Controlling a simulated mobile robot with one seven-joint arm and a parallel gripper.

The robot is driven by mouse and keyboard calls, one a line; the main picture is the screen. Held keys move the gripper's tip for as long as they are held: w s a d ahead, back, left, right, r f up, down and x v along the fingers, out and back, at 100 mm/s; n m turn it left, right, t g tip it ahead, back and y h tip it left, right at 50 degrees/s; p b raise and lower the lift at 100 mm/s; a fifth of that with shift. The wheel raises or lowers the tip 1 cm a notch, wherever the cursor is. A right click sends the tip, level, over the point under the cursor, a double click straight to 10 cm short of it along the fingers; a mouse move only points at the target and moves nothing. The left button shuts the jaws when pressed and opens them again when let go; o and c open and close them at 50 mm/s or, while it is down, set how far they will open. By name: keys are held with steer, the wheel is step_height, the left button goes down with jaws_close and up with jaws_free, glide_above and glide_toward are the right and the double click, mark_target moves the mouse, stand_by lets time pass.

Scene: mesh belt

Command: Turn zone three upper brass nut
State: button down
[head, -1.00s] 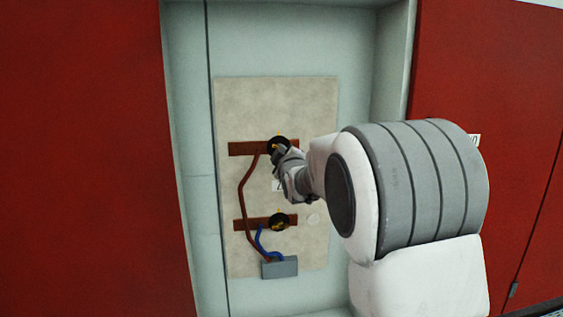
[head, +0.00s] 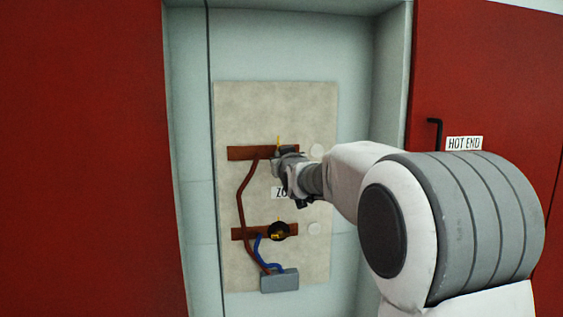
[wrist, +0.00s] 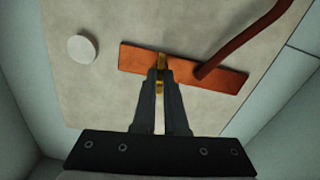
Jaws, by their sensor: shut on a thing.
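The upper brass nut (wrist: 161,66) sits on the upper copper bar (wrist: 219,78), and in the wrist view it is between my fingertips. My gripper (wrist: 160,80) is shut on it. In the head view my gripper (head: 282,160) covers most of the nut, and only a thin yellow strip (head: 279,141) shows above it. The upper copper bar (head: 242,153) runs level across the pale panel. The lower brass nut (head: 278,236), with black around it, sits on the lower copper bar (head: 250,234), clear of my gripper. The zone label (head: 280,192) is partly hidden by my gripper.
A brown-red cable (head: 241,200) runs from the upper bar down to a grey box (head: 279,281), with a blue cable (head: 259,252) beside it. Pale round discs (head: 316,151) sit right of the bars. Recess walls and red doors (head: 480,60) flank the panel.

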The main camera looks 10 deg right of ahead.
steer(key=shift+m, duration=0.6)
steer(key=c, duration=1)
jaws_free()
steer(key=shift+o, duration=0.2)
steer(key=s, duration=1.7)
steer(key=shift+s, duration=0.2)
